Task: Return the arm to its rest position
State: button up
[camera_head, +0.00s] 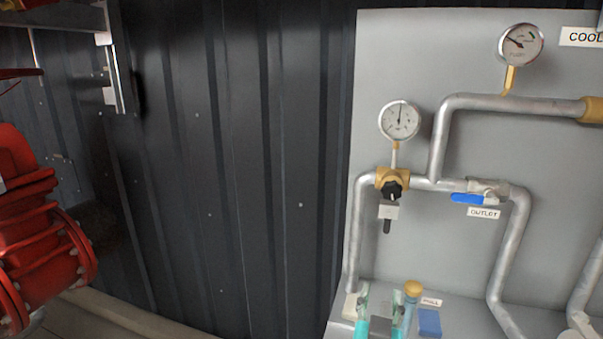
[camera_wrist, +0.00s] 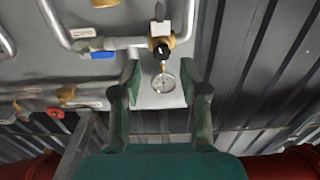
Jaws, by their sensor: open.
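My gripper (camera_wrist: 160,78) shows in the wrist view with its two dark green fingers spread apart. Nothing is held between them. In the head view, the teal finger ends of my gripper (camera_head: 381,294) rise at the bottom edge, in front of the lower part of the grey panel (camera_head: 300,338). The rest of my arm is out of view there. In the wrist view, a round gauge (camera_wrist: 164,83) and a brass valve with a black knob (camera_wrist: 160,47) appear beyond the fingers, apart from them.
The panel carries silver pipes (camera_head: 440,140), two gauges, and a blue-handled outlet valve (camera_head: 467,198). A yellow-topped part (camera_head: 412,288) and a blue block (camera_head: 429,322) lie close to my fingers. Red machinery (camera_head: 40,240) stands at left. The dark wall (camera_head: 230,170) between is clear.

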jog(key=s+d+f+n+g+y, duration=0.15)
jog(key=s+f+n+y, duration=0.35)
jog(key=s+f, duration=1.45)
jog(key=s+d+f, duration=0.1)
jog(key=s, duration=1.1)
jog(key=s+d+f+m, duration=0.1)
jog(key=s+f, duration=0.1)
jog(key=s, duration=1)
jog(key=shift+d+f+g+y, duration=0.25)
jog(key=shift+f+g+y, duration=0.05)
jog(key=shift+g, duration=0.15)
